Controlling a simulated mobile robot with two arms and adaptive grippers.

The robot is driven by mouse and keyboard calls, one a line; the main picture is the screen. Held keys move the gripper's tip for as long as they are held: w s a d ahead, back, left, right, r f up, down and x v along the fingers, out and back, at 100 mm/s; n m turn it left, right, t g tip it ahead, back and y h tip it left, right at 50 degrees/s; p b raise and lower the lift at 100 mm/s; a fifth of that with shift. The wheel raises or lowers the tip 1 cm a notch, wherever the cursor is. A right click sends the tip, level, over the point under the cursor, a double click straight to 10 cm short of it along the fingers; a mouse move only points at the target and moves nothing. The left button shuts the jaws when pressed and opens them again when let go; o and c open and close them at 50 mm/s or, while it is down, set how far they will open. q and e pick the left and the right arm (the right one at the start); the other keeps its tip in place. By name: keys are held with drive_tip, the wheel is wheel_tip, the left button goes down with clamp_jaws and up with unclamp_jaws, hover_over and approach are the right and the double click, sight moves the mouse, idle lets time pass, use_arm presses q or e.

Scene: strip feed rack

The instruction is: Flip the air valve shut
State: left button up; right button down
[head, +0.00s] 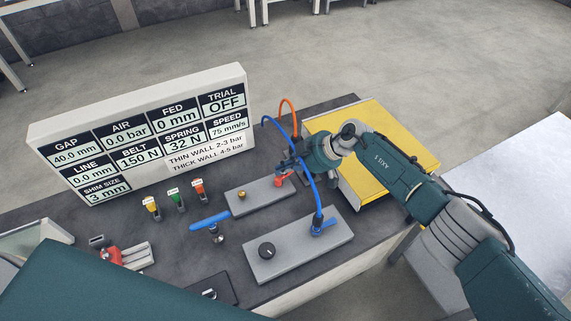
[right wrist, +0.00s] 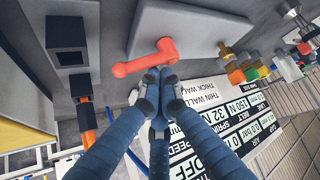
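A red lever handle (head: 283,180) sits on the rear grey plate (head: 252,199), beside a brass fitting. In the right wrist view the red lever (right wrist: 146,60) lies sideways across the plate edge, bent at its right end. My right gripper (right wrist: 160,78) has its blue fingers drawn together, with the tips at the lever's lower edge; whether they touch it is unclear. In the head view this gripper (head: 290,166) is beside the lever, partly hidden by the arm. The display board (head: 140,130) reads AIR 0.0 bar. My left gripper is not in view.
A yellow panel (head: 395,125) lies behind the right arm. Blue and orange hoses arch near the gripper.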

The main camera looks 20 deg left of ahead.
idle(0.3)
drive_tip(key=shift+d+r, duration=0.15)
drive_tip(key=shift+d, duration=0.1)
drive_tip(key=v, duration=1.1)
drive_tip(key=shift+r, duration=0.2)
drive_tip(key=shift+s, duration=0.1)
